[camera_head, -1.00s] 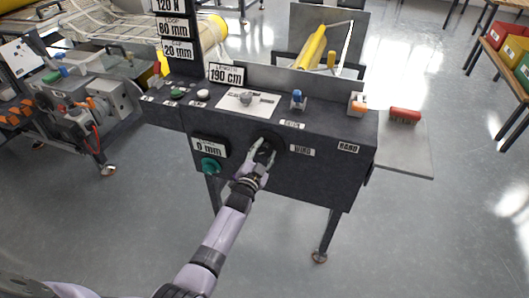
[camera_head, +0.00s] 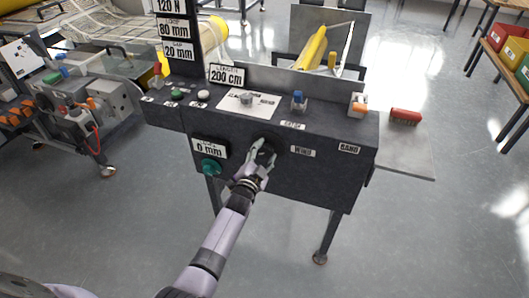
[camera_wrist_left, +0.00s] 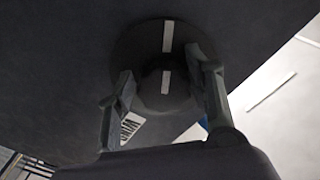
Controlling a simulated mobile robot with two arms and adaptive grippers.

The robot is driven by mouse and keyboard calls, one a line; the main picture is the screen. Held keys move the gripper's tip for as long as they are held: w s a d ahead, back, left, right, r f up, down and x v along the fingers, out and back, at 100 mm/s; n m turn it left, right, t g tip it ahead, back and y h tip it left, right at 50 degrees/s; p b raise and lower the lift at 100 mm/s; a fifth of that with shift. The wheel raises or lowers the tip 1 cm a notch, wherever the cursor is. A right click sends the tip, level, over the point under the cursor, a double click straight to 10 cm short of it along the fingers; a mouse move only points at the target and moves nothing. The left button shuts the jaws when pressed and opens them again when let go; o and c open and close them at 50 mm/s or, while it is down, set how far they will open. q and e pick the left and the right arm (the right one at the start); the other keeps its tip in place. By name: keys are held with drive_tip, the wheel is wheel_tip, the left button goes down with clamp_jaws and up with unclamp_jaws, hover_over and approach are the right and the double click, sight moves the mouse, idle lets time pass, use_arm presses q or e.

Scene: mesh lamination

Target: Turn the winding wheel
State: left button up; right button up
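The winding wheel (camera_head: 265,152) is a dark round wheel on the front panel of the dark machine, left of the "WIND" label (camera_head: 302,151). In the left wrist view the wheel (camera_wrist_left: 166,30) shows a white stripe, and its raised hub carries another short white mark. My left gripper (camera_head: 263,154) is at the wheel. In the left wrist view its fingers (camera_wrist_left: 160,78) stand on either side of the hub; whether both press on it is unclear. My right gripper is out of view.
A teal knob (camera_head: 210,166) sits below the "0 mm" sign (camera_head: 209,147), left of my gripper. Switches line the machine's top. A red brush (camera_head: 405,116) lies on a grey side plate (camera_head: 408,155). The floor in front is clear.

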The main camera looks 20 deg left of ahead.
use_arm(q)
drive_tip(key=shift+o, duration=1.3)
drive_tip(key=shift+r, duration=0.1)
drive_tip(key=shift+s, duration=0.1)
drive_tip(key=s, duration=1.1)
drive_tip(key=shift+s+a, duration=0.2)
drive_tip(key=shift+s, duration=0.2)
